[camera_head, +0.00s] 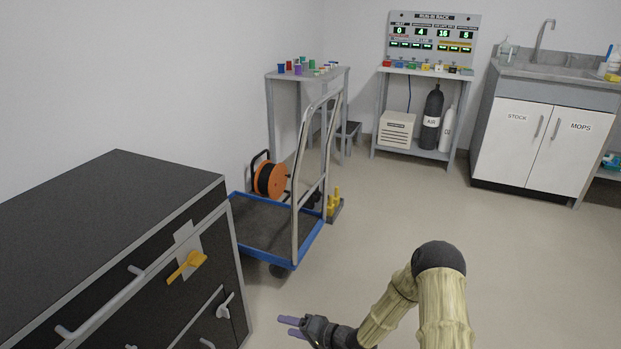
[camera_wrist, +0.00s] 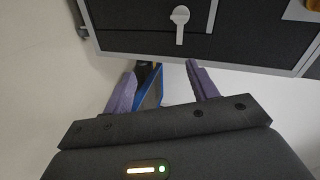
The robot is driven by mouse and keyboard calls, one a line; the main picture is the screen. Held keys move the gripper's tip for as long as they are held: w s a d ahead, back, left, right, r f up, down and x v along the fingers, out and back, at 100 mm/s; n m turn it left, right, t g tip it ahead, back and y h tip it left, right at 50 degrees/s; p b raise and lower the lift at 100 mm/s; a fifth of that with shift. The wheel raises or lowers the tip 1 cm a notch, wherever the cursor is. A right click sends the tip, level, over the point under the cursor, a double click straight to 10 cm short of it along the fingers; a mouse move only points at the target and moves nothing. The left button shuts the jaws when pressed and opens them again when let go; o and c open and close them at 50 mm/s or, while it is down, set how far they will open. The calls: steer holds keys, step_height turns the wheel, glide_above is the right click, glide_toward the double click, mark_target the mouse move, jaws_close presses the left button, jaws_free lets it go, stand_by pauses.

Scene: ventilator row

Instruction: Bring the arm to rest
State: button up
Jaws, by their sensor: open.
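My gripper (camera_head: 289,327) is low at the bottom middle of the head view, pointing left toward the dark cabinet. My arm (camera_head: 420,295), in pale tan covers with a dark joint, bends down to it from the right. In the wrist view the two purple fingers of my gripper (camera_wrist: 160,84) are spread apart with nothing between them. The dark cabinet (camera_wrist: 250,32) lies beyond the fingertips, with a light latch handle (camera_wrist: 180,22) on its front. The gripper appears apart from the cabinet.
The dark cabinet (camera_head: 110,205) with a yellow handle (camera_head: 187,266) stands at left. A blue-edged trolley (camera_head: 262,222) is behind it, near an orange reel (camera_head: 270,179). A run-in rack (camera_head: 432,40) and a white sink cupboard (camera_head: 540,130) stand at the back. The floor (camera_head: 530,260) at right is clear.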

steer(key=s+d+r+n+h+p, duration=0.2)
steer(key=s+d+r+n+h, duration=0.1)
steer(key=d+r+h, duration=1)
steer(key=s+d+r+g+p, duration=0.1)
steer(key=s+d+r+g, duration=0.1)
steer(key=s+d+r, duration=0.4)
steer(key=s+d+r+g+p, duration=0.1)
steer(key=s+d+r, duration=0.1)
steer(key=s+r, duration=0.7)
steer(key=w+p+v, duration=0.2)
steer(key=p+v, duration=1)
steer(key=w+r+p+v, duration=0.1)
steer(key=w+p+v, duration=0.2)
steer(key=p+v, duration=0.9)
steer(key=w+a+r+p+v, duration=0.1)
steer(key=w+p+v, duration=0.2)
steer(key=p+v, duration=0.8)
steer(key=r+p, duration=0.1)
steer(key=p, duration=0.1)
steer(key=shift+a+g+p, duration=0.3)
steer(key=shift+p, duration=0.1)
steer(key=shift+w+r, duration=0.1)
